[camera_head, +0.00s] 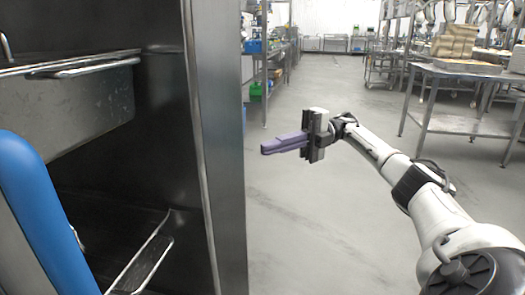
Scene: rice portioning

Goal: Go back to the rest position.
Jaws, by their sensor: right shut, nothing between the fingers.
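My right gripper (284,144) is in the middle of the head view. Its purple fingers point left and are closed together, with nothing held between them. It is in free air, a little to the right of the steel cabinet's edge and apart from it. My right arm comes in from the lower right. My left gripper does not show.
An open steel cabinet (222,140) fills the left side, with a steel pan (85,105) on its upper rack and a wire rack (150,255) below. A blue rounded object (38,205) is at the lower left. A steel table (455,125) stands right; the floor (325,220) between is clear.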

